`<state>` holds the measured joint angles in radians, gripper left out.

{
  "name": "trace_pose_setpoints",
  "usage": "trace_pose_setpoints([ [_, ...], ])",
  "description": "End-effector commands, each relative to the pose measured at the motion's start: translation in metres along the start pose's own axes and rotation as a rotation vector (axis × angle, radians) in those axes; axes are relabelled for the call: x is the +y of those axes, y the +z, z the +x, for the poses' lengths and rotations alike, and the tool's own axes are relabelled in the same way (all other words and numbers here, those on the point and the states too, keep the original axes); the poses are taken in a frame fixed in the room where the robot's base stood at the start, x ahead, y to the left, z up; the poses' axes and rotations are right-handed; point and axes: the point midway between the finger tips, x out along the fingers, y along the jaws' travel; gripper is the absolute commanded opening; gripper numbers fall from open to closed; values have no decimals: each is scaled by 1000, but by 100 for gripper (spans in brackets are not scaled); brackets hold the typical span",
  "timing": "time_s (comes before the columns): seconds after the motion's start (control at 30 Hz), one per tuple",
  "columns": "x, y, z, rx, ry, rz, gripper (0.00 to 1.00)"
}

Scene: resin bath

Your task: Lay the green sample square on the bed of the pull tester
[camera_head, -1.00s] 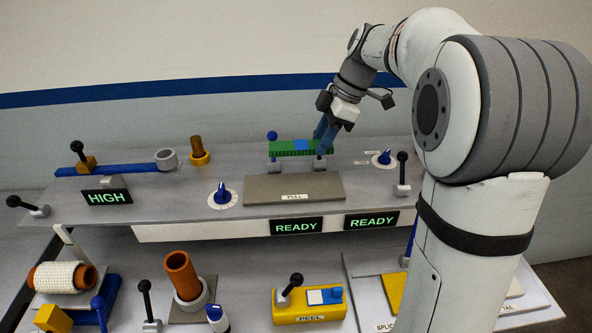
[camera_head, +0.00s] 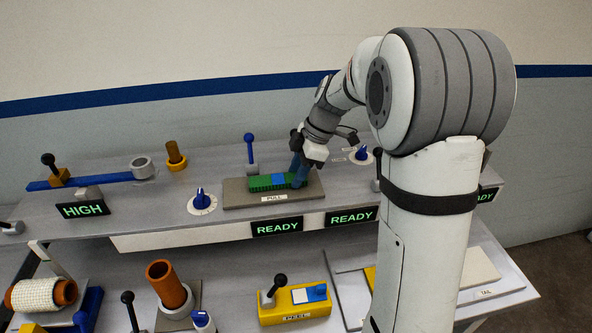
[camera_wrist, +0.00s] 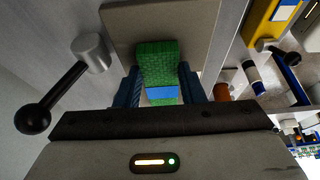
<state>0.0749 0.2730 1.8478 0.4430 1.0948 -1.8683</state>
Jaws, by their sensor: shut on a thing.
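The green sample square (camera_head: 262,183), a ribbed green piece with a blue band, is over the grey bed plate of the pull tester (camera_head: 236,199), labelled PULL. It lies level, on the plate or just above it; I cannot tell which. My gripper (camera_head: 299,172) is shut on its right end in the head view. In the wrist view the two blue fingers (camera_wrist: 160,88) flank the green square (camera_wrist: 155,58), with the grey bed (camera_wrist: 118,22) behind it. The fingers partly hide the near end.
A blue-knobbed lever (camera_head: 249,150) stands behind the bed. A blue dial (camera_head: 201,200) is left of it, another dial (camera_head: 362,155) to the right. READY displays (camera_head: 276,227) stand in front.

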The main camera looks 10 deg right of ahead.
Motion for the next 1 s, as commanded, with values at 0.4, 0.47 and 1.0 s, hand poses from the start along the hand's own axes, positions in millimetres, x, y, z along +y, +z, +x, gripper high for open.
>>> trace_pose_setpoints([
  [0.4, 0, 1, 2, 0, 0, 1, 54],
  [0.47, 0, 1, 2, 0, 0, 1, 57],
  [1.0, 1, 1, -42, 0, 6, 2, 57],
])
